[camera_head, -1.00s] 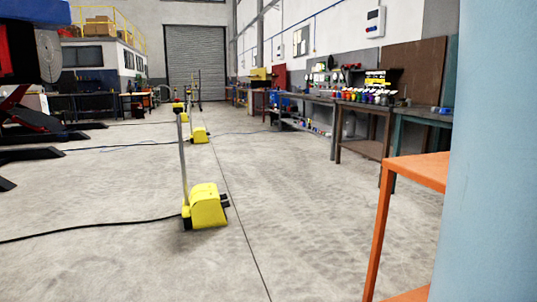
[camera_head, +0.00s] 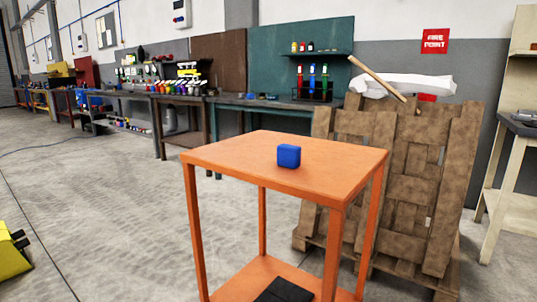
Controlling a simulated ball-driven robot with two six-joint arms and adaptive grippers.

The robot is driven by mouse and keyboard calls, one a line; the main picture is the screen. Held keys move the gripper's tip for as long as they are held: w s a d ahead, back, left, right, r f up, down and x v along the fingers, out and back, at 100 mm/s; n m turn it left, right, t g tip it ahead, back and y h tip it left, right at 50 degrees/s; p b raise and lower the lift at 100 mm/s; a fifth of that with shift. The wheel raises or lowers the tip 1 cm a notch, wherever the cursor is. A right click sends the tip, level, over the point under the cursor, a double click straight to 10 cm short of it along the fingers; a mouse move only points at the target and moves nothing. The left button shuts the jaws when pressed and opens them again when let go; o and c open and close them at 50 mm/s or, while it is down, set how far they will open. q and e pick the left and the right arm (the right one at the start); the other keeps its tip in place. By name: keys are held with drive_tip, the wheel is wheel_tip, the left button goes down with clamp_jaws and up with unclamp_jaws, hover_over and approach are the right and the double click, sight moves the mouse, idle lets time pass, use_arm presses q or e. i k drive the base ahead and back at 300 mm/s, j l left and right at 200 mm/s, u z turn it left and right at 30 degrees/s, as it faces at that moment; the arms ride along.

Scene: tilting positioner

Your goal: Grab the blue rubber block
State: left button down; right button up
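A small blue block (camera_head: 288,156) with rounded edges sits on the top of an orange table (camera_head: 235,160), a little right of the top's middle. Nothing touches the block except the table top under it. Neither of my grippers shows in the head view.
The orange table has a lower shelf with a dark flat item (camera_head: 284,291) on it. Wooden pallets (camera_head: 400,190) stand close behind it on the right. Workbenches (camera_head: 270,104) line the wall. A yellow machine (camera_head: 12,252) is at the lower left. The floor to the left is mostly clear.

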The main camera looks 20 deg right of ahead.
sight(288, 156)
drive_tip(key=j+z, duration=0.15)
drive_tip(key=z, duration=0.7)
drive_tip(key=i+j+z, duration=0.3)
drive_tip(key=i+j, duration=0.2)
drive_tip(key=j, duration=0.2)
drive_tip(key=i+j+z, duration=0.15)
drive_tip(key=j, duration=0.2)
drive_tip(key=i+j+z, duration=0.15)
drive_tip(key=j, duration=0.25)
drive_tip(key=i+j+z, duration=0.15)
drive_tip(key=j, duration=0.3)
drive_tip(key=i+j+z, duration=0.15)
drive_tip(key=j, duration=0.3)
drive_tip(key=i+j+z, duration=0.15)
drive_tip(key=j, duration=0.3)
drive_tip(key=i+j+z, duration=0.15)
drive_tip(key=j, duration=0.35)
drive_tip(key=i, duration=0.05)
